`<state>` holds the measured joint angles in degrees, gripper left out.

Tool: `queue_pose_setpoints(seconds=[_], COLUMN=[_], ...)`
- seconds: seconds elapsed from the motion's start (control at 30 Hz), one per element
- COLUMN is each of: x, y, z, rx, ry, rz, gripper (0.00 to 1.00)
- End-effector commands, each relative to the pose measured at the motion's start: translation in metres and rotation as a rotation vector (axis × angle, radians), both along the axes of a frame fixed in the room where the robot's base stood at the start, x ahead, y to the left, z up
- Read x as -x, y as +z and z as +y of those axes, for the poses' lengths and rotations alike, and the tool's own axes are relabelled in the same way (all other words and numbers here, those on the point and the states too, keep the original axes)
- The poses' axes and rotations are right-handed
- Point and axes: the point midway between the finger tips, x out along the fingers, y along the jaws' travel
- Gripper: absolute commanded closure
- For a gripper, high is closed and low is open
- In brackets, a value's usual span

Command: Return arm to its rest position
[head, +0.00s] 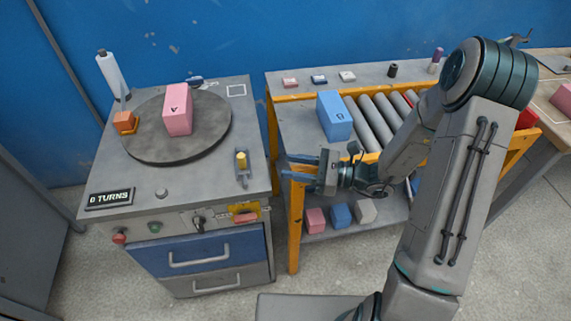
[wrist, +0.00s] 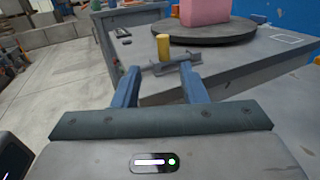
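My arm reaches in from the right in the head view, its elbow bent high and its forearm angled down to the left. My gripper (head: 318,172) is in the air between the grey cabinet (head: 205,175) and the roller bench. In the wrist view my gripper (wrist: 159,82) has its two blue-grey fingers spread apart with nothing between them. Beyond the fingertips is a yellow knob (head: 241,160) on a small grey fixture at the cabinet's right edge; the knob also shows in the wrist view (wrist: 163,47). The gripper is clear of it.
A pink block (head: 177,110) and a dark round turntable (head: 208,138) are on the cabinet, with an orange block (head: 124,122) at the left. A blue block (head: 334,115) stands beside the rollers (head: 372,122). The bench's orange frame (head: 296,225) is close to my gripper.

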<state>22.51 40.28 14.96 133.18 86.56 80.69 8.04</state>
Motion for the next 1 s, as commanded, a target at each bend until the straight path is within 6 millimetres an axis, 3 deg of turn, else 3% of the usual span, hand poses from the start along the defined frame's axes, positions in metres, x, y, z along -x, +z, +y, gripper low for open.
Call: queue_pose_setpoints(seconds=[0.7,0.83,1.0], x=[0.002,0.018,0.058], y=[0.003,0.015,0.036], z=[0.001,0.005,0.006], rx=[0.011,0.084,0.277], ry=[0.013,0.098,0.304], rz=[-0.010,-0.074,-0.236], gripper=[0.61,0.61,0.61])
